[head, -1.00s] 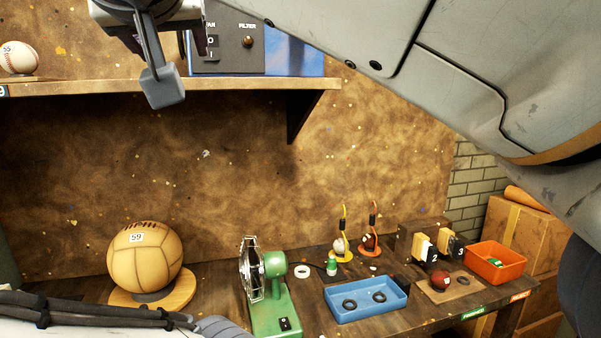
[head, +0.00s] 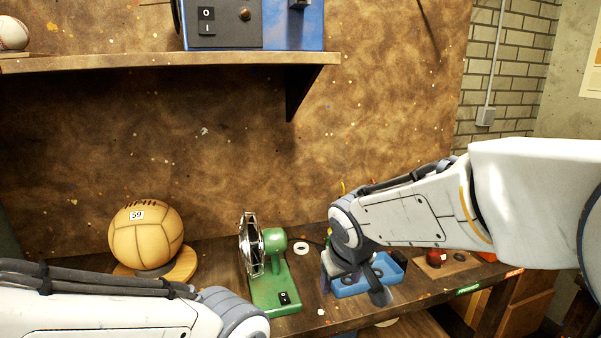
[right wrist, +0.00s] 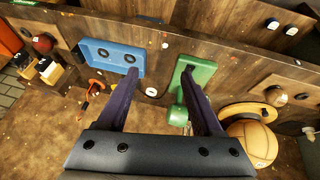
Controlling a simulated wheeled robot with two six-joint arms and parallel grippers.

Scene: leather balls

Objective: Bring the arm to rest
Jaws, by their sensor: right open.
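My right arm (head: 420,215) reaches in from the right in the head view. My right gripper (head: 362,290) hangs over the front of the workbench, in front of the blue tray (head: 396,262). In the right wrist view its two dark fingers (right wrist: 165,85) are spread wide with nothing between them. Beyond them lie the blue tray (right wrist: 108,55) and the green machine (right wrist: 198,73). My left arm (head: 110,308) shows at the lower left of the head view. Its gripper is out of the frame.
The tan ball marked 59 (head: 146,243) sits on a round wooden stand. The green machine (head: 275,280) stands mid-bench. A shelf (head: 160,62) runs above, holding a blue box (head: 300,28). A dark red ball (head: 434,258) lies right of the tray.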

